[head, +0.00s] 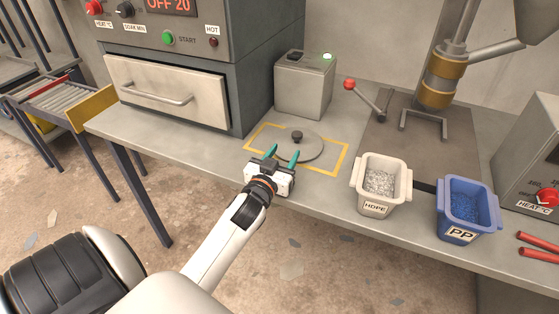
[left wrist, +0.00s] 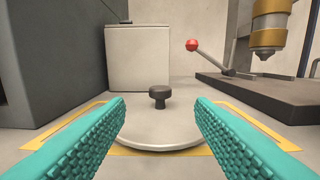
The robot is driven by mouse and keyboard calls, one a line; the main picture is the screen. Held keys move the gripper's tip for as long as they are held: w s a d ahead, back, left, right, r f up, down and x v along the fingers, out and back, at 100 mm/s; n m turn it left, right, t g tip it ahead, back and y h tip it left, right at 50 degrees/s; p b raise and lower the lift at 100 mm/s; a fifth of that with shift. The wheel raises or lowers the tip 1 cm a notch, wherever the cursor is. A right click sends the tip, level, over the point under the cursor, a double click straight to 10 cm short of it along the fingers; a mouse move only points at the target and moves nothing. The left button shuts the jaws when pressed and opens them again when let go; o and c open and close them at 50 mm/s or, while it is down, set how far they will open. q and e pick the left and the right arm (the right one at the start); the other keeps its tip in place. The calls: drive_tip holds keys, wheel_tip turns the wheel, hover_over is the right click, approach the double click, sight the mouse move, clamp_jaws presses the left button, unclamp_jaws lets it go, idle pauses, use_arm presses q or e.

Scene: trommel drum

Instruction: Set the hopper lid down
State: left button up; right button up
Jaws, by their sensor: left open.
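The hopper lid (head: 313,147) is a round grey disc with a dark knob (head: 297,136) on top. It lies flat on the bench inside a yellow taped outline (head: 335,172). My left gripper (head: 283,155) is open at the lid's near side, its teal fingers apart. In the left wrist view the lid (left wrist: 160,133) and its knob (left wrist: 159,96) show ahead, centred between the open fingers (left wrist: 160,125). Nothing is held between the fingers, and the knob stands clear of both. My right gripper is not in view.
A grey box (head: 305,88) stands behind the outline, and an oven (head: 170,95) stands to the left. A red-knobbed lever (head: 350,85) and press are at the right. An HDPE bin (head: 375,208) and a blue PP bin (head: 458,234) stand near the front edge.

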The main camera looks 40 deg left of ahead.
use_arm(q)
drive_tip(key=shift+v, duration=1.25)
